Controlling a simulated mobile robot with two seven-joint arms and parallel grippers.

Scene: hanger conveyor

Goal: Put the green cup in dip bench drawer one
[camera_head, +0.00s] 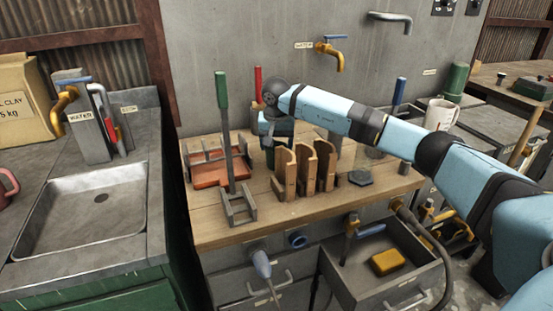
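My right arm reaches in from the right, and its gripper (275,140) points down over the wooden bench top, behind the upright wooden holders (304,170). A dark green shape (281,157) shows right under the gripper, partly hidden by the holders. It may be the green cup, but I cannot tell if the fingers are around it. A green cylinder (456,82) stands at the back right beside a white mug (441,114). An open grey drawer (352,292) juts from the bench front with a yellow block (387,262) inside. My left gripper is not in view.
A green-handled tool (222,95) stands upright in a grey holder (238,206). An orange-red tray (209,173) lies behind it. A brass tap (331,53) is on the wall. A sink (83,213) is at left.

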